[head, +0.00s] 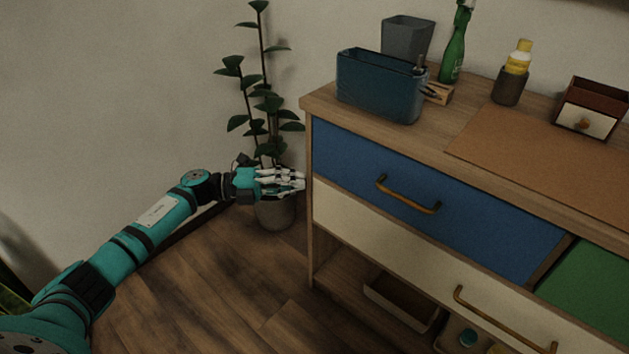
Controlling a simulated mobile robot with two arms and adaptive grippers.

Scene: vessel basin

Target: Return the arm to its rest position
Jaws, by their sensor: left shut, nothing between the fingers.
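My left arm comes in from the lower left and reaches toward the cabinet's left side. My left gripper (300,181) is shut and empty. Its fingertips show close to the left edge of the cabinet (311,225); I cannot tell whether they touch it. Behind the gripper stands a potted plant (275,213), whose pot is partly hidden by the gripper. My right gripper is not in view.
The cabinet has a blue drawer (450,200) and a cream drawer (400,248), both with brass handles. On top stand a blue bin (380,88), a grey bin (407,37), a green bottle (455,50) and a small drawer box (590,108). Wooden floor (220,290) lies clear below the arm.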

